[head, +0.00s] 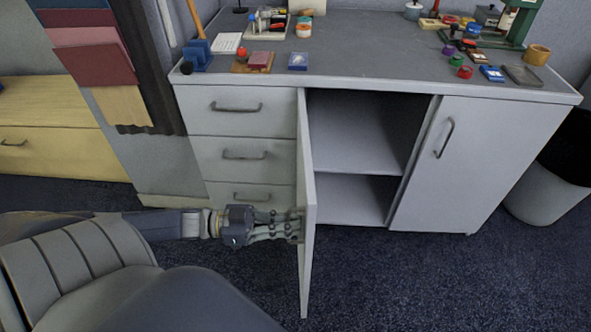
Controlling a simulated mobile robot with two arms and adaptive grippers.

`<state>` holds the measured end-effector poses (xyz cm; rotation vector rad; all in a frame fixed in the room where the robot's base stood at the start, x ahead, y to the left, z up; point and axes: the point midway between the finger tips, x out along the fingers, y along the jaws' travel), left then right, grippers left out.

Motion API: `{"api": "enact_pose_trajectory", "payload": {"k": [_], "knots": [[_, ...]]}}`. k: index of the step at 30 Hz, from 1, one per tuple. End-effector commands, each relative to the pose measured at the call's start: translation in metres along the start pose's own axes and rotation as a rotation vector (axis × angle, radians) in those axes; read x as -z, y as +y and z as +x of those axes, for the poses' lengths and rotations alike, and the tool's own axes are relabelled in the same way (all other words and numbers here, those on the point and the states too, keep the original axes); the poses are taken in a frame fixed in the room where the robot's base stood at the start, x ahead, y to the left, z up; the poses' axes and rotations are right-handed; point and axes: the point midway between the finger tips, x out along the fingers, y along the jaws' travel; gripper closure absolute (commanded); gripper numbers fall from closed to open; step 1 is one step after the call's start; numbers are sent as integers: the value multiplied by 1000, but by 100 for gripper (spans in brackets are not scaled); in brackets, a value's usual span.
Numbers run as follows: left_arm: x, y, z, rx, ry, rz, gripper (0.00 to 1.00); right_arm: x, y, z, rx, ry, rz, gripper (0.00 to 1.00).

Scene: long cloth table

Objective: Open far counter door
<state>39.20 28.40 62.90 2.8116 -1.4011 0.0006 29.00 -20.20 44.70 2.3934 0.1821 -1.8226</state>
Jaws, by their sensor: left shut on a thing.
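The grey counter (470,84) has an open door (308,180) at its middle, swung out towards me and seen almost edge-on. Behind it is an empty cupboard with a shelf (355,165). My left gripper (297,226) reaches in from the left. It is shut at the outer face of the open door, low on it; the fingers hide the spot where its handle would be. The other counter door (465,165), on the right, is closed, with its dark handle (444,138) showing. My right gripper is not in view.
Drawers (238,152) fill the counter's left part. Small objects stand on the counter top. A bin (545,190) stands at the right and a yellow cabinet (60,130) at the left. The dark carpet (400,285) right of the open door is clear.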

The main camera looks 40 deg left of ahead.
Motion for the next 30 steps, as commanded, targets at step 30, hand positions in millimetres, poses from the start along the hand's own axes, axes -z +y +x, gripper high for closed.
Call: {"api": "enact_pose_trajectory", "payload": {"k": [30], "knots": [[-2, 0, -20, 1, -6, -3, 73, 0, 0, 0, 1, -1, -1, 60]]}}
